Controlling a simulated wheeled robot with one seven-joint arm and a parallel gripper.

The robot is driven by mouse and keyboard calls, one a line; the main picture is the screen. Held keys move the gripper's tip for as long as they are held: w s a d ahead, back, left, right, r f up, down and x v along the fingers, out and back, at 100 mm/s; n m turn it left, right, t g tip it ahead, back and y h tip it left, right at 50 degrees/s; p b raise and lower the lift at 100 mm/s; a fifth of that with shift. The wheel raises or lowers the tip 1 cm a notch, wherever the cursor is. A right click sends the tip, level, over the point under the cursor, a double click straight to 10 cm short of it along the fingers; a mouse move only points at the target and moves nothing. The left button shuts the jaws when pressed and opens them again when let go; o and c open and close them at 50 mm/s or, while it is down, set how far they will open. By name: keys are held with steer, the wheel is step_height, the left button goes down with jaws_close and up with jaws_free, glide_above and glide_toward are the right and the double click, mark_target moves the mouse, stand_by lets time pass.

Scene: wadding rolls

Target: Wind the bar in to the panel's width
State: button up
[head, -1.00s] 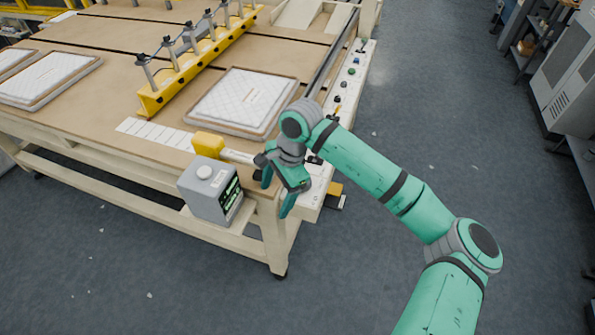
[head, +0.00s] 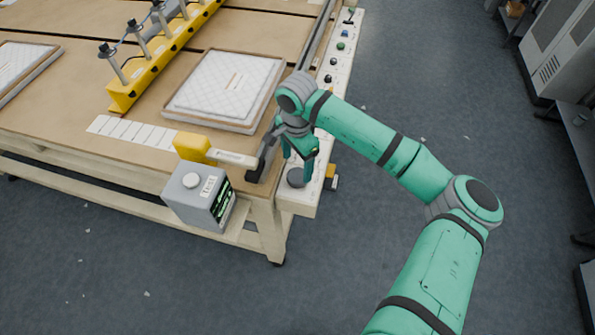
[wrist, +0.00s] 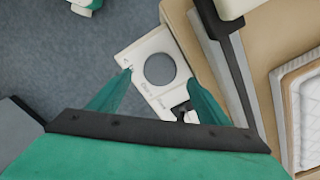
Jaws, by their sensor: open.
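A yellow bar (head: 150,70) with several upright metal posts lies across the tan table. A white quilted panel (head: 225,88) in a brown frame lies to its right. A pale control strip (head: 342,60) runs along the table's right edge, with several knobs and buttons. At its near end is a dark grey round disc (head: 296,178). My gripper (head: 297,165) is open and empty above that disc. In the wrist view the disc (wrist: 160,70) shows between my spread fingertips, apart from both. Small lettering beside it is unreadable.
A small black lever (wrist: 182,112) is close to one finger.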

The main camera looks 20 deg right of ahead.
mark_target(298, 175)
step_height(298, 175, down, 6)
steer(key=shift+r, duration=0.1)
stand_by(0.4)
steer(key=shift+d, duration=0.1)
steer(key=c, duration=1.1)
steer(key=shift+o, duration=0.2)
steer(key=shift+m, duration=0.3)
